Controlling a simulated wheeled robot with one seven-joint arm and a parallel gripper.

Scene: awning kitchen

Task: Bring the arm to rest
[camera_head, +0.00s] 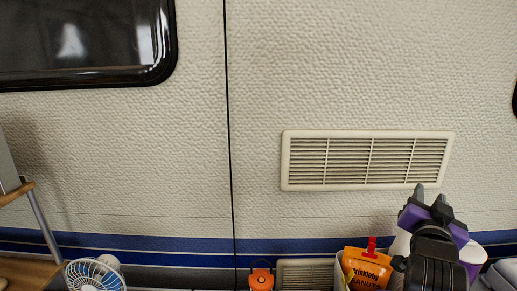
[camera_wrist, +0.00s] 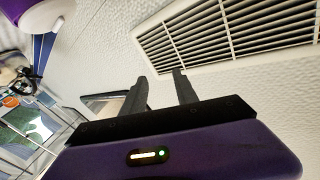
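My gripper (camera_head: 433,196) is at the lower right in the head view, raised in front of the caravan wall and below the right part of a vent. In the wrist view my gripper (camera_wrist: 160,87) shows two dark fingers standing apart with nothing between them. The fingers point towards the textured wall, and the vent lies to their upper right. I cannot tell the exact gap between the fingertips and the wall.
The wall has a vent (camera_head: 367,161) and a dark window (camera_head: 80,40). Along the bottom stand a small fan (camera_head: 95,274), an orange lantern (camera_head: 261,280) and an orange peanut bag (camera_head: 366,268). A purple and white object (camera_head: 472,256) is beside my arm.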

